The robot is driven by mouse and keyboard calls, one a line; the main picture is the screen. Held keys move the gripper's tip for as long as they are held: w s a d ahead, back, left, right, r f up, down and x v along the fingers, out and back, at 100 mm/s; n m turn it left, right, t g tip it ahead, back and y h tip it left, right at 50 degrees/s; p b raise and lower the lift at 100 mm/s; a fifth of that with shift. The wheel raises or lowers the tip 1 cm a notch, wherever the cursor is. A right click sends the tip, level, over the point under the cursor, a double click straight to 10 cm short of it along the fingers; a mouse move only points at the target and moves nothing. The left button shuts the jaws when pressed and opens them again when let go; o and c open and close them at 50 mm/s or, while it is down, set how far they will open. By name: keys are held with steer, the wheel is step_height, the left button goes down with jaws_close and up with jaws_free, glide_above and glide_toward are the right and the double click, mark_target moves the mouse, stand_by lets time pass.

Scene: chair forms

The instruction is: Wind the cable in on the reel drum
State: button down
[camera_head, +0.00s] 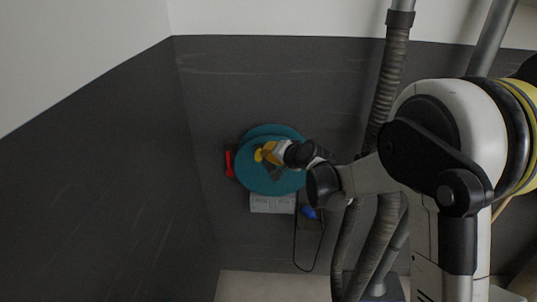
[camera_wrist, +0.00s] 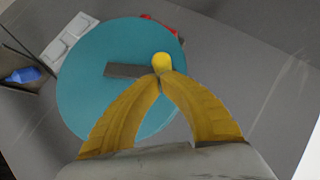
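The reel drum shows as a large teal disc in the head view (camera_head: 254,181) and in the wrist view (camera_wrist: 85,85). A flat grey crank bar (camera_wrist: 122,70) lies across its face, with a yellow knob (camera_wrist: 162,62) at one end. My gripper (camera_wrist: 162,76) has its two yellow curved fingers brought together at the tips, at the near edge of the knob, and looks shut on it. In the head view my gripper (camera_head: 264,153) is over the disc. A thin black cable (camera_head: 295,245) hangs in a loop below and right of the drum. Any cable wound behind the disc is hidden.
A red part (camera_head: 229,163) sticks out left of the drum. A white panel (camera_head: 272,203) is just below it, with a blue object (camera_head: 309,212) to its right. My arm fills the right side. The dark wall to the left is bare.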

steer(key=shift+a, duration=0.35)
steer(key=shift+a+n+h, duration=0.3)
steer(key=shift+a+h, duration=0.05)
steer(key=shift+h, duration=0.25)
